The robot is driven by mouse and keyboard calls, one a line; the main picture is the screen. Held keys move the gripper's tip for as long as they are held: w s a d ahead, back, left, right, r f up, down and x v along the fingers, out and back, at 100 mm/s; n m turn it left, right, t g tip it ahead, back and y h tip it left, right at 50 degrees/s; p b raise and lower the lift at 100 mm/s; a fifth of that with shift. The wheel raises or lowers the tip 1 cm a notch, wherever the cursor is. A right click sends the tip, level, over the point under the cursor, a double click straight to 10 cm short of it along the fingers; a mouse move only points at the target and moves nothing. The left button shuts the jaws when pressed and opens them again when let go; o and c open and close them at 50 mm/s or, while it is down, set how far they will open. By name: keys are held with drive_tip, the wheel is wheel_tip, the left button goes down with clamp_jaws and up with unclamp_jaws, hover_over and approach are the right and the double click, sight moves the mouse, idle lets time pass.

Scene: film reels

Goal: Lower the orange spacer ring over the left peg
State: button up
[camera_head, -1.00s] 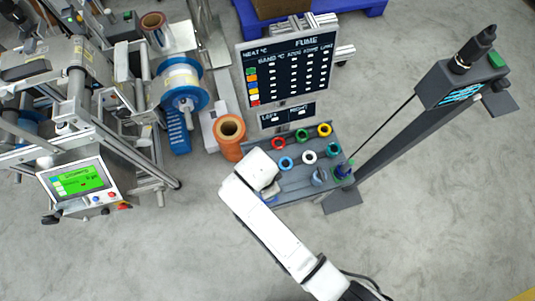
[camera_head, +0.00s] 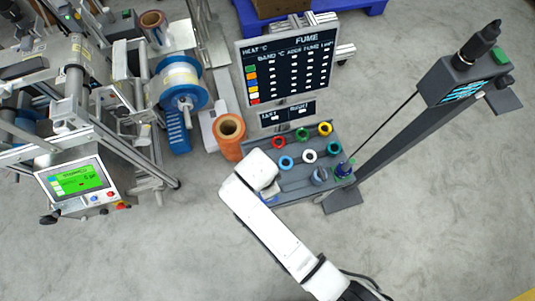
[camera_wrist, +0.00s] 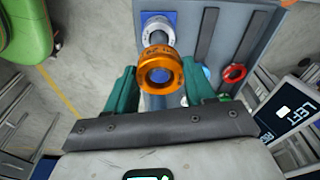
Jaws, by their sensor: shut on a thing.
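My gripper (camera_wrist: 160,88) is shut on the orange spacer ring (camera_wrist: 160,70), which sits between the green fingers in the wrist view. A grey-blue post shows just below the ring, partly hidden, and a bit of blue shows to its right. I cannot tell whether the ring is around the left peg or above it. A silver ring (camera_wrist: 158,27) stands on a blue square farther up the same view. In the head view, my white wrist (camera_head: 258,170) covers the left end of the grey tray (camera_head: 298,188), hiding the orange ring and left peg. The grey peg (camera_head: 319,176) stands to the right.
Red (camera_head: 278,142), green, yellow, blue and white rings lie on the tray. A chart board (camera_head: 288,65) stands behind it. A brown-orange roll (camera_head: 230,135) is close to the left. The front floor is clear.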

drive_tip(key=shift+f+b, duration=0.4)
drive_tip(key=shift+f, duration=0.3)
drive_tip(key=shift+f, duration=0.35)
drive_tip(key=shift+f+b, duration=0.6)
drive_tip(key=shift+b, duration=0.1)
drive_tip(key=o, duration=1.2)
drive_tip(key=shift+c, duration=0.2)
wheel_tip(320, 180, up, 11)
drive_tip(key=a, duration=0.1)
drive_tip(key=shift+s+f+p, duration=0.15)
drive_tip(key=shift+s+p, duration=0.1)
drive_tip(key=shift+p, duration=0.15)
